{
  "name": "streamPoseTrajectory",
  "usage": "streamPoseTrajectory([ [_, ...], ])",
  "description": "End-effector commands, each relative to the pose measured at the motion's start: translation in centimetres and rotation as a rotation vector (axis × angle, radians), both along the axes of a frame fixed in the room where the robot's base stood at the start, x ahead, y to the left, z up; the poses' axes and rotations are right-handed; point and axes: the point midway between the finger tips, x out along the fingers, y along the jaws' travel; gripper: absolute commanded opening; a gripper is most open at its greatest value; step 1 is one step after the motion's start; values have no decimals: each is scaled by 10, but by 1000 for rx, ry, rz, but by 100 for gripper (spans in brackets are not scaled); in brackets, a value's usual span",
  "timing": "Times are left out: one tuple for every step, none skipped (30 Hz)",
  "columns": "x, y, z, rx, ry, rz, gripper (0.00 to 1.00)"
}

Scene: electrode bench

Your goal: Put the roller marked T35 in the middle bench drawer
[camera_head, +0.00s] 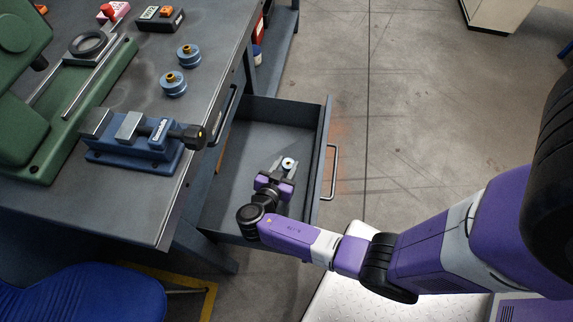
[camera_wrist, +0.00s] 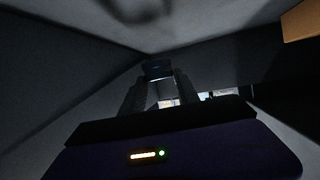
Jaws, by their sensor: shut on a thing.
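My gripper (camera_head: 282,172) is inside the open bench drawer (camera_head: 308,188), over its floor near the middle. It is shut on a small round piece with a pale face and dark centre, the roller (camera_head: 288,163); its marking is too small to read. In the wrist view, my gripper (camera_wrist: 160,85) shows dark fingers around a dark piece inside the grey drawer walls. Whether the roller touches the drawer floor I cannot tell.
The drawer's handle (camera_head: 330,172) faces right. A blue vise (camera_head: 140,138) sits near the bench edge above the drawer. A green machine (camera_head: 75,95) stands at the left. A blue chair (camera_head: 85,293) is below the bench. A brown thing (camera_wrist: 302,20) shows at the wrist view's upper right.

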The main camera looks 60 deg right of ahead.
Motion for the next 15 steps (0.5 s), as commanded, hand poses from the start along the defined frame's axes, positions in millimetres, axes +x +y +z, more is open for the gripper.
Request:
streamPoseTrajectory([
  [0, 0, -2, 0, 0, 0, 0],
  [0, 0, -3, 0, 0, 0, 0],
  [0, 0, -4, 0, 0, 0, 0],
  [0, 0, -4, 0, 0, 0, 0],
  [0, 0, -5, 0, 0, 0, 0],
  [0, 0, -6, 0, 0, 0, 0],
  [0, 0, -6, 0, 0, 0, 0],
  [0, 0, -6, 0, 0, 0, 0],
  [0, 0, -5, 0, 0, 0, 0],
  [0, 0, -5, 0, 0, 0, 0],
  [0, 0, -5, 0, 0, 0, 43],
  [0, 0, -5, 0, 0, 0, 51],
  [0, 0, -5, 0, 0, 0, 57],
  [0, 0, -5, 0, 0, 0, 59],
  [0, 0, -5, 0, 0, 0, 59],
])
